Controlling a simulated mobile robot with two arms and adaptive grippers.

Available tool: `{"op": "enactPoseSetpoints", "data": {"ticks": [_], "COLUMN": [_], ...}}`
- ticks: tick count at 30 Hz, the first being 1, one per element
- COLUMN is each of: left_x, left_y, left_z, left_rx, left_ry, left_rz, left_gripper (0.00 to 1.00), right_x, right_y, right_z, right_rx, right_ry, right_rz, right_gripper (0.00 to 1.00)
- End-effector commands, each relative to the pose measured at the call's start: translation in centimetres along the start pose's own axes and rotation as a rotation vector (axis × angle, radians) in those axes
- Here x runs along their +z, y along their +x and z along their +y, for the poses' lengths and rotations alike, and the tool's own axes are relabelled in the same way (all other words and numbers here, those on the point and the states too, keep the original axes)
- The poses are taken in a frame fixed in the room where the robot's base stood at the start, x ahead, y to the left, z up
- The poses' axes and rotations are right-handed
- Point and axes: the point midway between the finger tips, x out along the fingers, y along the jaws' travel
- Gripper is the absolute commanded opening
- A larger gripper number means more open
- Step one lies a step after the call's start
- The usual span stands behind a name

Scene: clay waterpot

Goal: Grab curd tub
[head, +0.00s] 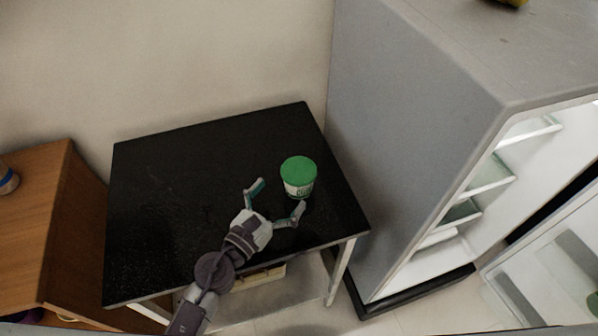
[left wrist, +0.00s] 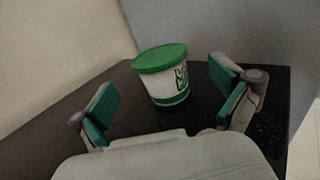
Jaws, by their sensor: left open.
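The curd tub (head: 298,177) is a white cup with a green lid and green print. It stands upright on the black table (head: 190,190), toward the table's right side near the fridge. My left gripper (head: 277,201) is open and empty, with its fingers spread just in front of the tub. In the left wrist view the tub (left wrist: 163,75) shows ahead, between the two green-padded fingers (left wrist: 168,108) and a little beyond them. I see no contact between the fingers and the tub. My right gripper is not in view.
A grey fridge (head: 410,120) stands right of the table with its door open, showing shelves (head: 488,180). A wooden cabinet (head: 45,230) stands at the left. A wall is behind the table. The rest of the black tabletop is clear.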

Motion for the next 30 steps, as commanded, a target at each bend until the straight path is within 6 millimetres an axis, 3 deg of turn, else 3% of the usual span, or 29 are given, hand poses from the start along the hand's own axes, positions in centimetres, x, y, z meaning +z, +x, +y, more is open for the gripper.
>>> {"op": "enactPoseSetpoints", "data": {"ticks": [5, 12, 18, 27, 30], "left_x": [0.1, 0.3, 0.1, 0.0, 0.0], "left_y": [2.3, 4.5, 7.3, 7.8, 7.8], "left_z": [0.0, 0.1, 0.1, 0.1, 0.1], "left_rx": [0.001, 0.002, 0.001, 0.001, 0.001], "left_ry": [-0.001, -0.001, -0.001, 0.0, -0.001], "left_rz": [-0.001, -0.003, -0.001, 0.0, 0.0], "left_gripper": [1.0, 1.0, 1.0, 1.0, 0.85], "right_x": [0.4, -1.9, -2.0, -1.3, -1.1], "right_y": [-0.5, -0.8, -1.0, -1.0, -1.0], "right_z": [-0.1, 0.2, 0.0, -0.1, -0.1], "right_rx": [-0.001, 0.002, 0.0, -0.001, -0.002], "right_ry": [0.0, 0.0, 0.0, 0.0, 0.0], "right_rz": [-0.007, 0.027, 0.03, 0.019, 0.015], "right_gripper": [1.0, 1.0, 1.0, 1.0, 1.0]}}
